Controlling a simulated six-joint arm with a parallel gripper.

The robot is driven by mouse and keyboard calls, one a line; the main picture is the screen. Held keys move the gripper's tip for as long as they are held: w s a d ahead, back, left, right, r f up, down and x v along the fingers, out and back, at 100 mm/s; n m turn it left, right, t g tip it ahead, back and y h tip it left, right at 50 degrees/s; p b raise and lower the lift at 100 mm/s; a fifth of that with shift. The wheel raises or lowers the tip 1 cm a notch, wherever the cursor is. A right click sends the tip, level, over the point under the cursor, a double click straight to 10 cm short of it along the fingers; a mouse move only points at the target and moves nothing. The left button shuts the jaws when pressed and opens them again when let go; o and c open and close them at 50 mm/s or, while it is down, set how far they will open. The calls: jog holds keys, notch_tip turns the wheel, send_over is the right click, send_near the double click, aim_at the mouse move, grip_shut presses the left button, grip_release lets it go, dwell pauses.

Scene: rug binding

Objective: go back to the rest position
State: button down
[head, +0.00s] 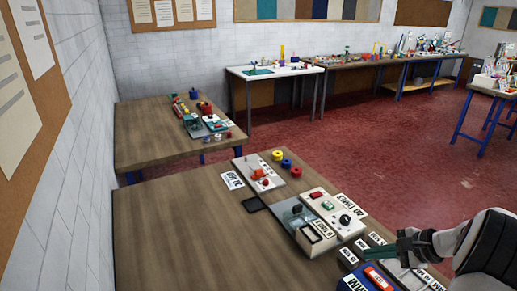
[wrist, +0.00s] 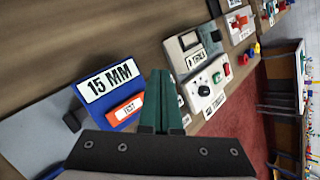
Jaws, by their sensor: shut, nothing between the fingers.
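My gripper (head: 404,245) is at the lower right in the head view, above the front right part of the near wooden bench (head: 170,225). Its green fingers also show in the wrist view (wrist: 160,92). They are together, with nothing between them. In the wrist view, a blue box (wrist: 126,118) with a "15 MM" label and an orange label lies left of the fingers. A pale control panel with a dial (wrist: 204,84) lies to their right.
In the head view, the panel with red and green buttons (head: 334,210), a grey device (head: 308,236) and coloured round knobs or spools (head: 287,163) stand along the bench's right side. The bench's left part is clear. Another bench (head: 150,125) stands behind.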

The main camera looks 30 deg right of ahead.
jog(key=w+a+r+n+g+y, duration=0.1)
jog(key=w+a+r+n+g, duration=0.2)
jog(key=a, duration=1)
jog(key=a+r+n+g+y, duration=0.15)
jog(key=a+r+n, duration=0.4)
jog(key=a, duration=0.75)
jog(key=s+a+f+n+g+h, duration=0.2)
jog(key=s+a+n, duration=0.7)
jog(key=s+a, duration=0.5)
jog(key=shift+s+g+h, duration=0.75)
jog(key=shift+s+g, duration=0.2)
jog(key=shift+s, duration=0.1)
